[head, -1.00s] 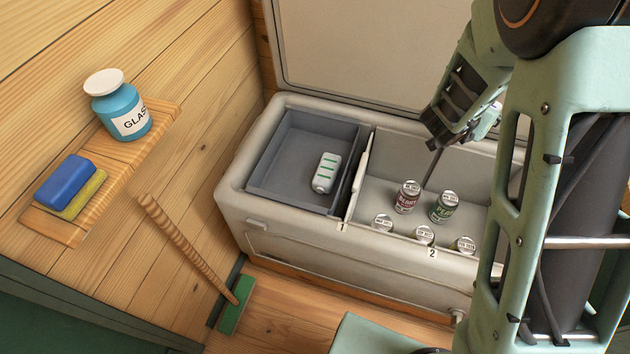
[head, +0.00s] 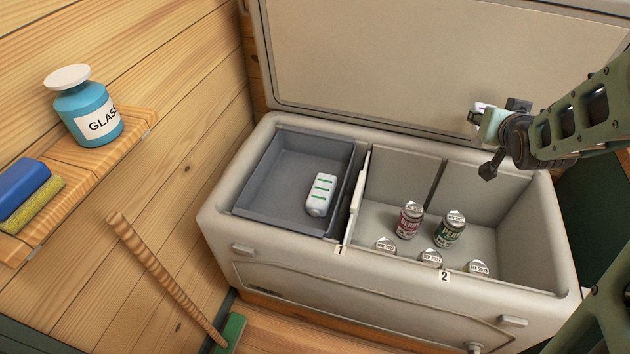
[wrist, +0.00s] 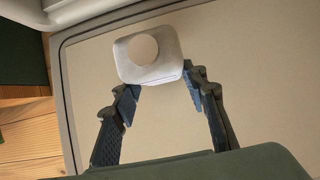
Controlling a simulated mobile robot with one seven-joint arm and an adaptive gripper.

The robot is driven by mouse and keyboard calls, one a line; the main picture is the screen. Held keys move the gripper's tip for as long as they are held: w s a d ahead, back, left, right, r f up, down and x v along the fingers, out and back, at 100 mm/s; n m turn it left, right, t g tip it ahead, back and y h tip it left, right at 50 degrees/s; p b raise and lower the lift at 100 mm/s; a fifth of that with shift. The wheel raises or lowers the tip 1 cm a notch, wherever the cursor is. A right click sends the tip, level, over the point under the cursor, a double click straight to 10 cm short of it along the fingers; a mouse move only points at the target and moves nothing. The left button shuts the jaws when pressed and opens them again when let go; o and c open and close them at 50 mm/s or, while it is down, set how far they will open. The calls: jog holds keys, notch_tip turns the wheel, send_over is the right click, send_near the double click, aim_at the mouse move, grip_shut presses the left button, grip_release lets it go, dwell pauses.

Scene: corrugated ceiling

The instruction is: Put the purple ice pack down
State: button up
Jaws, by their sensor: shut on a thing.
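In the head view my gripper (head: 491,125) is at the right, in front of the lid and above the cooler's right rear.
The open cooler (head: 400,270) has a grey tray (head: 275,188) at left holding a white, green-striped pack (head: 321,194). A divider (head: 355,200) separates it from the right compartment, where several cans (head: 450,229) stand toward the front. Its rear floor is clear. The raised lid (head: 420,60) stands behind.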

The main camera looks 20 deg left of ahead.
jog(key=a+n+g+y+p, duration=0.15)
jog(key=a+n+y, duration=0.3)
jog(key=a, duration=0.75)
jog(key=n+g+y+b, duration=0.5)
jog(key=n+g+y, duration=0.2)
jog(key=n+g, duration=0.6)
send_over(295, 221)
jog(key=shift+n+t, duration=0.25)
jog(key=shift+t, duration=0.3)
notch_tip(295, 221, down, 23)
jog(key=shift+f, duration=0.2)
jog(key=shift+h, duration=0.25)
